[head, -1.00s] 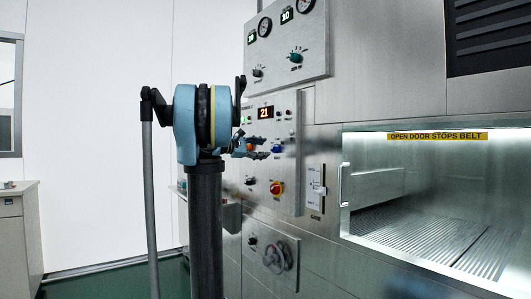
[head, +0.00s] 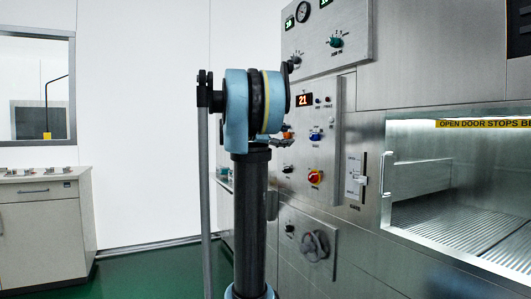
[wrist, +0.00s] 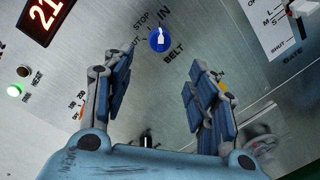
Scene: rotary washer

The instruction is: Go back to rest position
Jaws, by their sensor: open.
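My gripper (wrist: 160,64) is open and empty in the wrist view, its two blue fingers spread apart in front of the steel control panel (wrist: 105,28). A blue belt knob (wrist: 159,38) shows between and beyond the fingertips; I see no finger touching it. A red and yellow switch (head: 315,177) sits lower.
The lit washer opening (head: 460,190) with its door handle (head: 388,175) is at the right. A handwheel (head: 315,245) sticks out low on the machine. A gate slider (head: 360,178) is beside the panel. A cabinet (head: 45,225) stands far left, with open green floor (head: 150,270) between.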

